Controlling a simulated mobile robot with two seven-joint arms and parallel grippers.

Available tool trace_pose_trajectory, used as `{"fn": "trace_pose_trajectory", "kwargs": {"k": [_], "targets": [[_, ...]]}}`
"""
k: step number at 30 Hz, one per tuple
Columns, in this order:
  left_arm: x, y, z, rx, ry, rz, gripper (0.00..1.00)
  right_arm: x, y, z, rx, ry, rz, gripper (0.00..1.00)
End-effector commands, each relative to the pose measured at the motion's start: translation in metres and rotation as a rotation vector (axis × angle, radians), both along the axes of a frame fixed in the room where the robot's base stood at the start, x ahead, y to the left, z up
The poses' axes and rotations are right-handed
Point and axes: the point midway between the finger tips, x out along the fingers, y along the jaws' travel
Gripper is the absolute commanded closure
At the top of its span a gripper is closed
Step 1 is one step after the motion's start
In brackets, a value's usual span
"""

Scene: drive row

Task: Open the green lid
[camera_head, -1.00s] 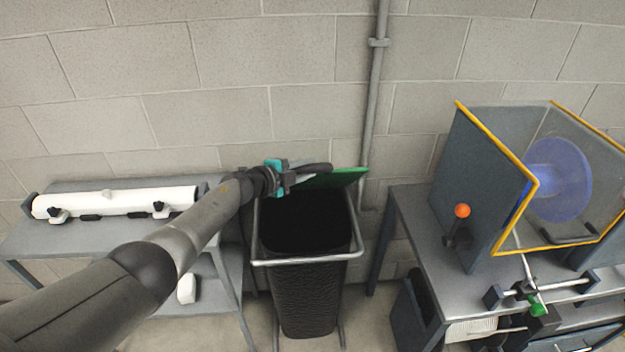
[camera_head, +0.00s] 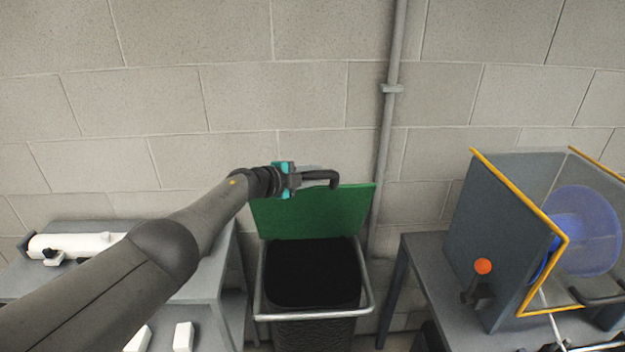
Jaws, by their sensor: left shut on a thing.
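The green lid (camera_head: 322,213) stands raised at the back of a black bin (camera_head: 312,275), with its broad green face turned toward me. The bin's mouth is uncovered and dark inside. A dark handle (camera_head: 331,178) shows at the lid's upper edge. My left gripper (camera_head: 298,180) is shut on this handle, in front of the lid's top. The fingertips are partly hidden by the gripper body. My right gripper is not in view.
A grey metal frame (camera_head: 368,300) surrounds the bin. A table with a white tube (camera_head: 75,243) stands at left. At right, a bench holds a yellow-edged guard (camera_head: 558,245) and an orange knob (camera_head: 483,266). A block wall and grey pipe (camera_head: 390,120) stand behind.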

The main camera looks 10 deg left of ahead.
Motion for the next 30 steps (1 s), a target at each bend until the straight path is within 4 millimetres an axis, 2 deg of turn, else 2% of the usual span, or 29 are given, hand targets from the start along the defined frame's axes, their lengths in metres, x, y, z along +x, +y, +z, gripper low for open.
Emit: {"fn": "trace_pose_trajectory", "kwargs": {"k": [11, 12, 19, 30], "targets": [[0.0008, 0.0001, 0.0017, 0.000, -0.003, 0.001, 1.00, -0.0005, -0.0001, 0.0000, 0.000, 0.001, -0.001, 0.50], [0.0008, 0.0001, 0.0017, 0.000, -0.003, 0.001, 0.67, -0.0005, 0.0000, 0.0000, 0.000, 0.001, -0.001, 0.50], [0.0006, 0.0001, 0.0010, 0.000, -0.001, 0.000, 0.41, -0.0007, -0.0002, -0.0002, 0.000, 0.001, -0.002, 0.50], [-0.0012, 0.0015, 0.0013, 0.001, 0.001, 0.001, 0.39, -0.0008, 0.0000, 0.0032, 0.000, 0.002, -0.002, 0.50]]}}
